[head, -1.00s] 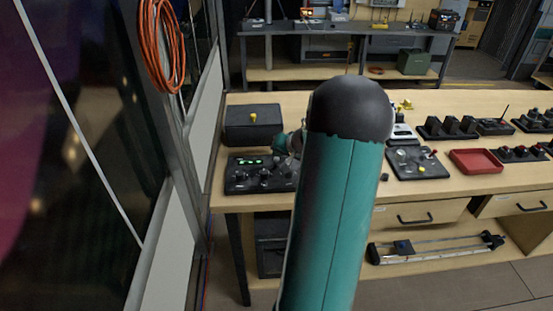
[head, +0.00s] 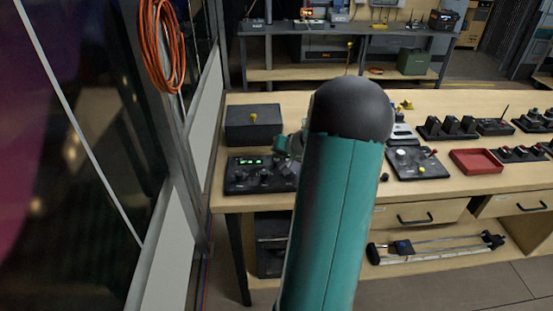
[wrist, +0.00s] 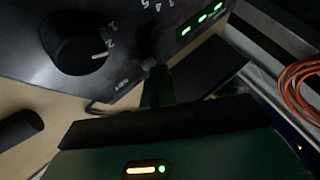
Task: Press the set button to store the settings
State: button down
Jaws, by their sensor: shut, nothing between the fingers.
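The dark control panel (head: 240,182) sits at the left end of the wooden bench, with green lights and several knobs. In the wrist view the panel (wrist: 45,25) fills the upper left. It shows a large black dial (wrist: 78,45) with a white pointer near the 2, and lit green bars (wrist: 203,20). A small round button (wrist: 151,64) is right at my fingertips; a small label beside it is too blurred to read. My gripper (wrist: 153,75) is shut and empty, with its tip at or just over this button; I cannot tell whether they touch. In the head view my gripper (head: 281,146) is partly hidden by my arm.
A dark box (head: 254,132) with a yellow knob stands behind the panel. To the right are a grey device (head: 417,165), a red tray (head: 476,162) and several switch units. Orange cable (head: 164,50) hangs at the left by the window wall.

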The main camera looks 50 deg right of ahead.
dwell(0.5)
jog(key=shift+r, duration=0.75)
jog(key=shift+r, duration=2.5)
